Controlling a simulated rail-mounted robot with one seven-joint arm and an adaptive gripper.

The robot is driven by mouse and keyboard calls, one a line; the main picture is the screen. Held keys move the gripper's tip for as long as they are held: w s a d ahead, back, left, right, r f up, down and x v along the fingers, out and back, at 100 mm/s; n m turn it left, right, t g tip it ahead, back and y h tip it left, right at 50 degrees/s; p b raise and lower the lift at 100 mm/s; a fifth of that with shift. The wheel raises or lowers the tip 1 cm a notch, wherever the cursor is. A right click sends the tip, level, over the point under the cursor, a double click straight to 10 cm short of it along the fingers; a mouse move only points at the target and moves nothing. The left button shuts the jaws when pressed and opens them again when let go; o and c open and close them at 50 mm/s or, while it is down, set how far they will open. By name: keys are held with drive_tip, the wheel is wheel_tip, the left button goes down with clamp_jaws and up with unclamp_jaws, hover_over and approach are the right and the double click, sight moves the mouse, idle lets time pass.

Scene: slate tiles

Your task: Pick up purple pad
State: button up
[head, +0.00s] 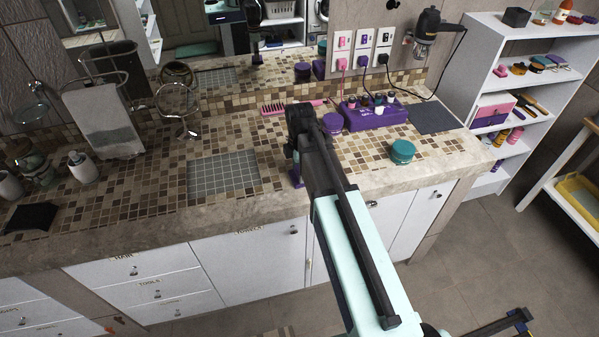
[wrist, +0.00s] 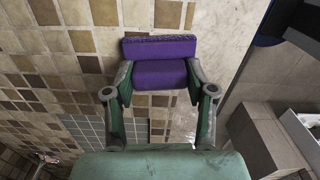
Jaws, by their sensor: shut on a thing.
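The purple pad (wrist: 160,73) is a block with a dark, rough-looking strip along its far edge. My gripper (wrist: 159,82) is shut on it, with one finger against each side in the wrist view. In the head view, a small purple part of the pad (head: 296,179) shows beside my arm, near the front edge of the tiled counter (head: 150,190). My arm hides most of the gripper there. I cannot tell whether the pad touches the counter.
A grey grid mat (head: 223,176) lies left of my arm. A dark mat (head: 434,117) lies at the right end.

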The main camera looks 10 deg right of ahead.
wheel_tip(320, 180, up, 20)
drive_tip(key=b, duration=0.4)
idle(0.3)
drive_tip(key=shift+o, duration=1.3)
drive_tip(key=shift+c, duration=0.6)
drive_tip(key=shift+r, duration=0.1)
drive_tip(key=shift+p, duration=0.5)
